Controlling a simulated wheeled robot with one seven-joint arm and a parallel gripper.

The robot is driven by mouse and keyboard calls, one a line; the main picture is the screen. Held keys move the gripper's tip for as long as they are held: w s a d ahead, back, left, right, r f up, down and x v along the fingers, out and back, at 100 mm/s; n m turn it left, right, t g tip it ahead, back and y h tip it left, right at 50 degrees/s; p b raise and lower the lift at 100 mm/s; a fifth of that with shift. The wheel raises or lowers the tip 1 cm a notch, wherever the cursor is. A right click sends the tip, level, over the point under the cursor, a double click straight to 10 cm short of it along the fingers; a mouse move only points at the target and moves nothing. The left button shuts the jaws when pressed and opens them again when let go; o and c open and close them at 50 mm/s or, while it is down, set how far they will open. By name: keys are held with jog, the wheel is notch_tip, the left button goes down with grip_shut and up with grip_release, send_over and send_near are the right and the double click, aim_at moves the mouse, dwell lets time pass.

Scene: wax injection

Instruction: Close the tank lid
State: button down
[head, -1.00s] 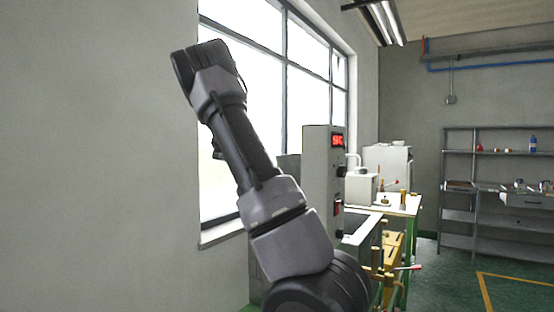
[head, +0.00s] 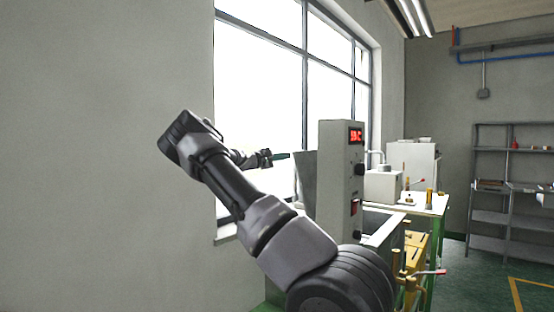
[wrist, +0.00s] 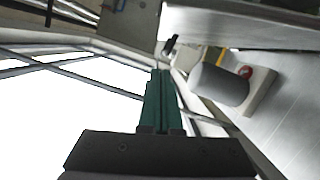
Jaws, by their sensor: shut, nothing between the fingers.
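The tank lid (head: 305,182) looks like a grey slanted panel standing raised just left of the control box in the head view; most of it is hidden behind the box and my arm. The tank (head: 386,232) shows only as a pale rim to the right of the box. My gripper (head: 284,155) has green fingers and reaches in from the left near the lid's upper edge; I cannot tell whether it touches. In the wrist view my gripper (wrist: 158,75) has its fingers together with nothing between them.
The tall control box (head: 340,185) with a red display stands close right of the gripper. The window (head: 260,90) is behind the arm. A green-legged table (head: 425,205) with equipment and a metal shelf (head: 492,180) stand farther right.

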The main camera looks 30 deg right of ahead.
aim_at(297, 153)
jog(key=shift+s+d+r, duration=0.2)
jog(key=shift+s+d, duration=0.35)
jog(key=shift+d, duration=0.15)
jog(key=shift+s+d+r, duration=0.2)
jog(key=shift+s+d, duration=0.3)
jog(key=shift+d, duration=0.2)
jog(key=shift+s+d+r, duration=0.2)
jog(key=shift+s+d, duration=0.35)
jog(key=shift+d, duration=0.15)
